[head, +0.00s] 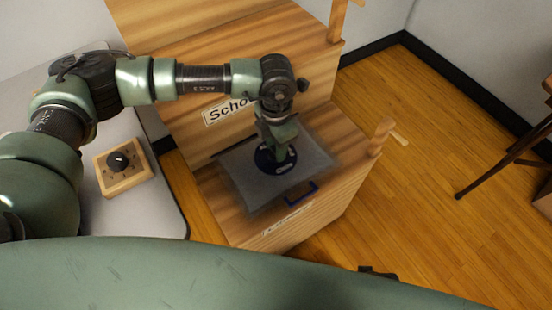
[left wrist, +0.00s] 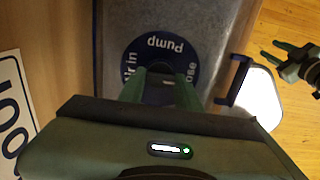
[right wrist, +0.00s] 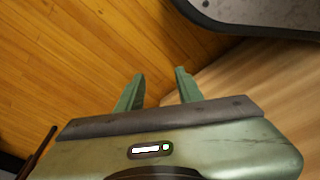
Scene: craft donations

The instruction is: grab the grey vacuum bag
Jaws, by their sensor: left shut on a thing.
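The grey vacuum bag (head: 245,180) lies flat-looking over the lower wooden level, a puffy grey sheet with a round dark blue valve disc near its middle. My left gripper (head: 280,150) points down onto the disc and is shut on the bag there. In the left wrist view the fingers (left wrist: 165,88) meet the blue disc, which carries white lettering including "Pump", on the grey bag (left wrist: 215,20). The fingers hide part of the disc. My right gripper (right wrist: 160,88) is open and empty above the floor in the right wrist view.
A grey table (head: 150,215) at left holds a wooden box with a black knob (head: 120,160).

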